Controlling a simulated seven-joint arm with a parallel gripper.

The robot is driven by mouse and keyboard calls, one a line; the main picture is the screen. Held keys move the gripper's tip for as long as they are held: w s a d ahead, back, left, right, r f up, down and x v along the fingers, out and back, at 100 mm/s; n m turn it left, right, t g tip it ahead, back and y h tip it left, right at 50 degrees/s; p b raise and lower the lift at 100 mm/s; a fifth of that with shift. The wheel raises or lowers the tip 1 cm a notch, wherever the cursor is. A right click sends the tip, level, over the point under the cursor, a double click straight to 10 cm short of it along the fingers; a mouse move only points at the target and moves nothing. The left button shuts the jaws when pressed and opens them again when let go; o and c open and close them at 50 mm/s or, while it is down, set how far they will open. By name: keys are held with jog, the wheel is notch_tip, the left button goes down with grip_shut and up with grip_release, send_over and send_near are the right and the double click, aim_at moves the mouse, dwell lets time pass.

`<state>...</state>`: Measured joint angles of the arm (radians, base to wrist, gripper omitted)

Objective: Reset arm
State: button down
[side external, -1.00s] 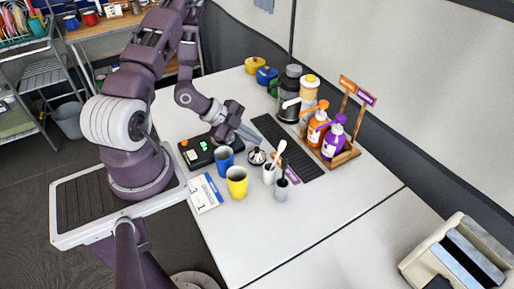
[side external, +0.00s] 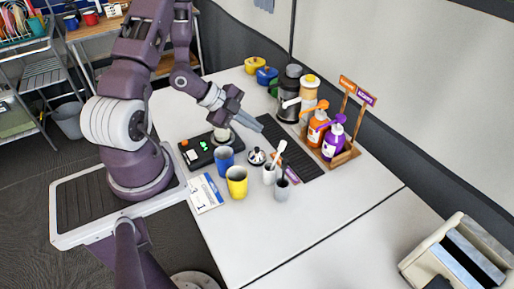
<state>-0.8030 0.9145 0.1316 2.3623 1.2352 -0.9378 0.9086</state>
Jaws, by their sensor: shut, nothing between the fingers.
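My gripper (side external: 255,124) is shut and empty, raised above the white counter (side external: 243,243). A small pale cup-like item (side external: 221,134) stands on the black device (side external: 201,155) with green and red marks, below and left of my gripper. A blue cup (side external: 224,160) and a yellow cup (side external: 237,182) stand in front of that device.
A silver-lidded pot (side external: 256,157), a white cup (side external: 269,175) and a grey cup (side external: 282,190) holding utensils stand right of the cups. A wooden rack (side external: 345,156) holds orange and purple bottles. The front counter is clear.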

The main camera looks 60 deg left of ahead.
dwell(0.3)
notch_tip(320, 180, up, 16)
jog(key=w+a+n+g+y, duration=0.1)
jog(key=w+a+n+y, duration=0.1)
jog(key=n+y, duration=0.45)
jog(key=s+d+r+n+g+h, duration=0.1)
jog(key=s+d+r+n, duration=0.2)
jog(key=s+d+r, duration=0.2)
jog(key=s+d+r+n+h, duration=0.1)
jog(key=s+d+r+n, duration=0.3)
jog(key=s+d, duration=0.8)
jog(key=shift+s+r+g+h, duration=0.4)
jog(key=shift+s+r, duration=0.1)
jog(key=shift+s, duration=0.2)
